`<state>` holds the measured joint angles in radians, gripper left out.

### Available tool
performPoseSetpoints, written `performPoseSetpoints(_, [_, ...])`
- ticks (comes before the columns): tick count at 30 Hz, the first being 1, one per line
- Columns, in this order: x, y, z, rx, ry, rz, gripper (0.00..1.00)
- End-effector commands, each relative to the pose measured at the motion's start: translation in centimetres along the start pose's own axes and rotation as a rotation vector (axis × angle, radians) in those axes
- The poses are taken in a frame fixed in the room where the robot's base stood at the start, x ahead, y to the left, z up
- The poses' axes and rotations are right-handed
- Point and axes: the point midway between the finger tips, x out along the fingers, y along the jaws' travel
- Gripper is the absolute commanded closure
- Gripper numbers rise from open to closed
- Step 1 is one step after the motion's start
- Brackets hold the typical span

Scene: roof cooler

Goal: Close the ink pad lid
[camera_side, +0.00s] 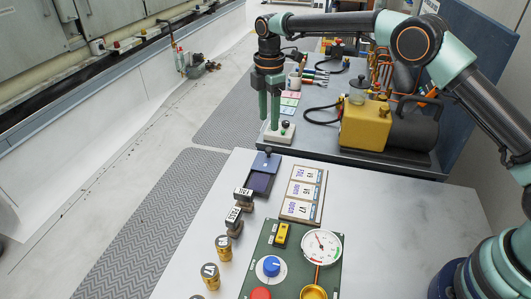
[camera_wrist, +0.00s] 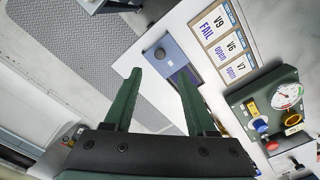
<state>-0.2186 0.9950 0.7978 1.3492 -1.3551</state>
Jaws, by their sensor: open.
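The ink pad (camera_side: 259,184) lies at the far left part of the pale table, its dark purple surface exposed. Its blue lid (camera_side: 267,162), with a dark knob, sits at the far end of the pad, off the inked part. In the wrist view the lid (camera_wrist: 162,55) and the dark pad (camera_wrist: 186,78) show just beyond my fingers, the right finger partly covering the pad. My gripper (camera_side: 269,124) is open and empty, pointing down above and beyond the lid, apart from it. The wrist view shows both green fingers of my gripper (camera_wrist: 159,74) spread.
Stamps (camera_side: 233,220) and brass pieces (camera_side: 223,247) stand along the left table edge. A card board (camera_side: 303,193) lies right of the pad; a green gauge panel (camera_side: 290,265) is nearer. A white block (camera_side: 280,132) and yellow machine (camera_side: 365,125) occupy the grey bench beyond.

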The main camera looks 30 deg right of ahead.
Motion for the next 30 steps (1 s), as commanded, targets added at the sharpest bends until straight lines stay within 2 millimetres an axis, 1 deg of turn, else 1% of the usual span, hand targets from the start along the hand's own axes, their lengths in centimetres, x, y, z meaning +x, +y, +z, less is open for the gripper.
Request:
performPoseSetpoints(1, [1.1,-0.1,0.0,0.001,-0.001,-0.006,0.44])
performPoseSetpoints(6, [4.5,-0.1,0.0,0.002,-0.001,-0.004,0.44])
performPoseSetpoints(12, [7.6,-0.1,0.0,0.002,-0.001,-0.003,0.44])
performPoseSetpoints(18, [9.1,0.0,0.0,0.002,0.000,-0.001,0.44])
performPoseSetpoints(27, [9.3,0.0,0.0,0.003,0.000,0.000,0.44])
performPoseSetpoints(28, [9.3,0.0,0.0,0.003,0.000,0.000,0.47])
performPoseSetpoints(29, [9.3,0.0,0.0,0.003,0.000,0.000,0.59])
performPoseSetpoints(30, [9.3,0.0,0.0,0.003,0.000,0.000,0.74])
